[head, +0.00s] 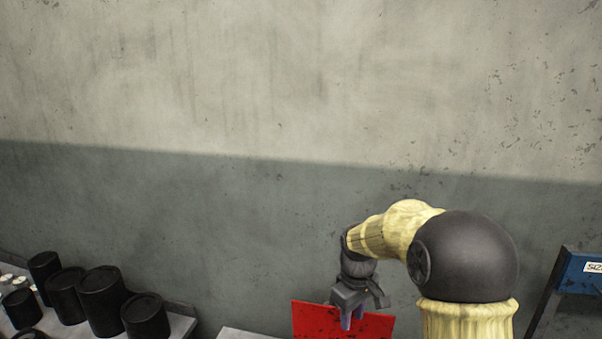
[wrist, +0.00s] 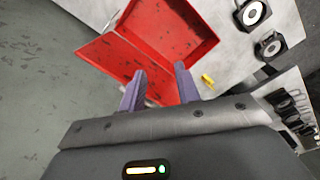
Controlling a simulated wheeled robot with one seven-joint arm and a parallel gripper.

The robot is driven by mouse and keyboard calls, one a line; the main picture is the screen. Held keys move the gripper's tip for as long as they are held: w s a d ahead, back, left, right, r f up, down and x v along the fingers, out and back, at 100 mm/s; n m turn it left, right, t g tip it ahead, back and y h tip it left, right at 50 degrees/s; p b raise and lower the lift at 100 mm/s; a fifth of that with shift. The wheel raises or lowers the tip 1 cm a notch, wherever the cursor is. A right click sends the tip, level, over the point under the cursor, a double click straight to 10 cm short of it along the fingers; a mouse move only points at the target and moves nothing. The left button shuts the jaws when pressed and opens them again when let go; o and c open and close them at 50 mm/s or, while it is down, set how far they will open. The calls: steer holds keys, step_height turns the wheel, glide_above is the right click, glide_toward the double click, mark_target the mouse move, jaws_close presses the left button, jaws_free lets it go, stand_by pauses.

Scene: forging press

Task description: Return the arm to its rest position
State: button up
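My gripper (wrist: 160,84) is in the wrist view with its two purple fingers apart and nothing between them. In the head view my gripper (head: 350,318) hangs down at the end of my arm, in front of a red box (head: 375,326). The same red box, with its lid open, shows in the wrist view (wrist: 172,25) ahead of and below the fingers. The inside that I can see looks empty. My arm is bent, with the forearm reaching left and the wrist pointing down.
A small yellow object (wrist: 208,80) lies on the grey table (wrist: 228,62) beside the box. Black parts with white centres (wrist: 254,13) stand near it. Several black cylinders (head: 101,298) stand on a surface at the left. A blue sign (head: 582,272) is at the right. The wall behind is bare.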

steer(key=s+d+f+m+t, duration=0.1)
steer(key=s+m, duration=0.3)
steer(key=s, duration=0.5)
steer(key=s+d+f+m+t, duration=0.1)
steer(key=s+m, duration=0.3)
steer(key=s, duration=0.5)
steer(key=shift+s+d+f+b, duration=0.35)
steer(key=shift+s+d+f, duration=0.05)
steer(key=shift+d+f, duration=0.35)
